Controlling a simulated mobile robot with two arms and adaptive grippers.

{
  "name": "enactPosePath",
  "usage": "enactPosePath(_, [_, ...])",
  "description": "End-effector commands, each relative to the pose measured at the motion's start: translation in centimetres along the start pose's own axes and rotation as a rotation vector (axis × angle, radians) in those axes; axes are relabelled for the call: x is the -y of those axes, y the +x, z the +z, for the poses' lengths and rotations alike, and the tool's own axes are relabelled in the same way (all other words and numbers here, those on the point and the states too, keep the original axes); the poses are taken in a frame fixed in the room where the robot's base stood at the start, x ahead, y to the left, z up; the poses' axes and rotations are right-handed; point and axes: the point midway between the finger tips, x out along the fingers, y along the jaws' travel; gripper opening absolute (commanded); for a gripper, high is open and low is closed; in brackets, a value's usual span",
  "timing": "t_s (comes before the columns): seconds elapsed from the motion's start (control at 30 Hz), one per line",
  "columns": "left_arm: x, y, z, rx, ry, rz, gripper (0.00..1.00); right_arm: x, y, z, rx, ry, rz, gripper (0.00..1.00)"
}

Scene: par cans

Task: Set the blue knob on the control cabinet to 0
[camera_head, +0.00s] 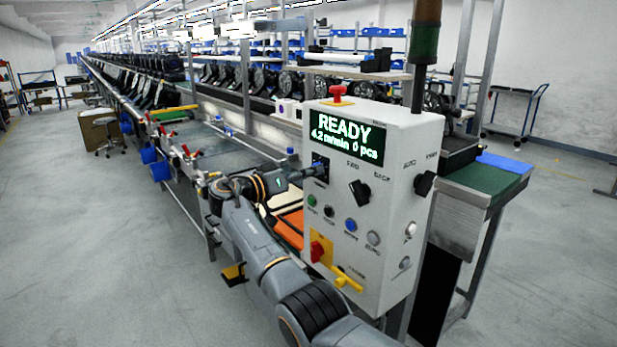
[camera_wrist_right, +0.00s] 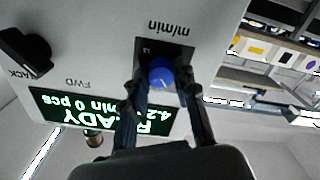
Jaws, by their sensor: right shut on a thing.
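The control cabinet (camera_head: 335,140) is a light grey box with a green-lit display (camera_head: 350,133) reading "READY", "4.2 m/min" and "0 pcs". My right gripper (camera_head: 316,170) reaches the cabinet's front from the left. In the right wrist view its two fingers (camera_wrist_right: 160,85) are on either side of the blue knob, shut on it. The knob's scale is mostly hidden, so its setting cannot be read. My left gripper is not in view.
A black selector (camera_head: 359,193) and several push buttons, one blue (camera_head: 350,225), are on the cabinet front. A red mushroom button (camera_head: 337,95) is on top. A red-and-yellow switch (camera_head: 318,250) is low on the front.

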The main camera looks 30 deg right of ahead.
Motion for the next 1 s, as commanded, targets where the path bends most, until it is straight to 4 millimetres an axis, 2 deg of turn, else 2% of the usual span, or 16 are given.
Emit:
enactPosePath(0.47, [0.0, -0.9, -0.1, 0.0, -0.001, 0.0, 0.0, -0.2, 0.0, -0.3, -0.003, -0.452, 0.001, 0.0])
enactPosePath(1.0, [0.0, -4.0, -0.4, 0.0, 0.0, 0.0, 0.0, -0.3, 0.0, -0.5, -0.002, -0.967, 0.001, 0.0])
